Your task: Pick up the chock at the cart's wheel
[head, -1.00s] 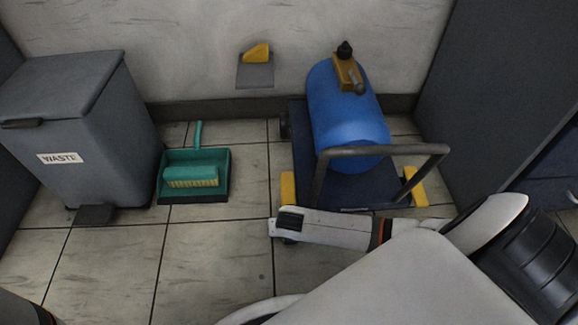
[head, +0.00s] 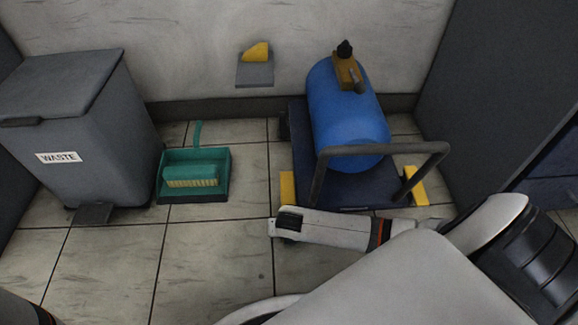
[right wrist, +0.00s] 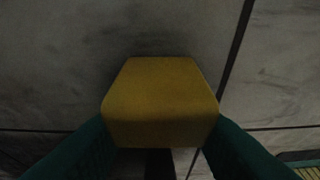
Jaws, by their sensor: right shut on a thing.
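The cart (head: 370,190) stands by the back wall with a blue tank (head: 345,120) lying on it. My right gripper (head: 287,224) is low at the cart's front left corner. In the right wrist view, its two dark teal fingers (right wrist: 160,138) are shut on a yellow chock (right wrist: 160,100), one finger on each side. In the head view the gripper hides the held chock, or most of it. A yellow piece (head: 287,188) shows just behind the gripper at the cart's left side. My left gripper is out of view; only a bit of that arm shows at the lower left.
A yellow wedge (head: 256,52) sits on a small grey wall shelf (head: 255,75). A grey waste bin (head: 75,130) and a green dustpan with brush (head: 193,185) stand at the left. Another yellow piece (head: 415,185) is at the cart's right. Floor left of my gripper is clear.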

